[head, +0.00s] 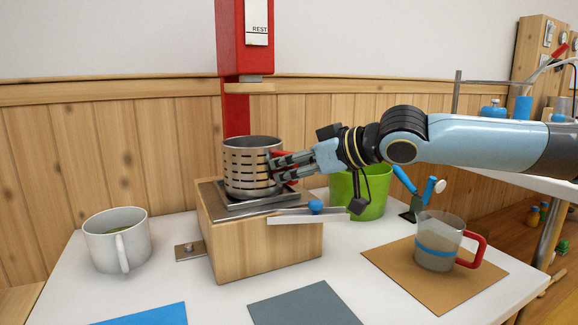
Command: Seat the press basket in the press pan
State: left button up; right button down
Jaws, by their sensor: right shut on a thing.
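The press basket (247,167), a slotted metal cylinder, is upright over the press pan. The press pan (235,207) is a shallow grey metal tray on top of a wooden block. The basket's lower edge overlaps the pan in the picture; I cannot tell whether it rests in the pan or hangs just above it. My right gripper (277,171) comes in from the right and is shut on the basket at its right side, where a red handle (285,154) shows partly behind the fingers. My left gripper is not in view.
A red press column (233,40) with a REST sign stands above the basket. A lever with a blue knob (315,207) juts from the block. A white mug (117,240) stands left, a green bucket (372,196) behind, a clear red-handled jug (437,240) on a brown mat right.

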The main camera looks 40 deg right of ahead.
jog(key=shift+f, duration=0.25)
jog(key=c, duration=1.1)
grip_release()
jog(key=shift+o, duration=0.2)
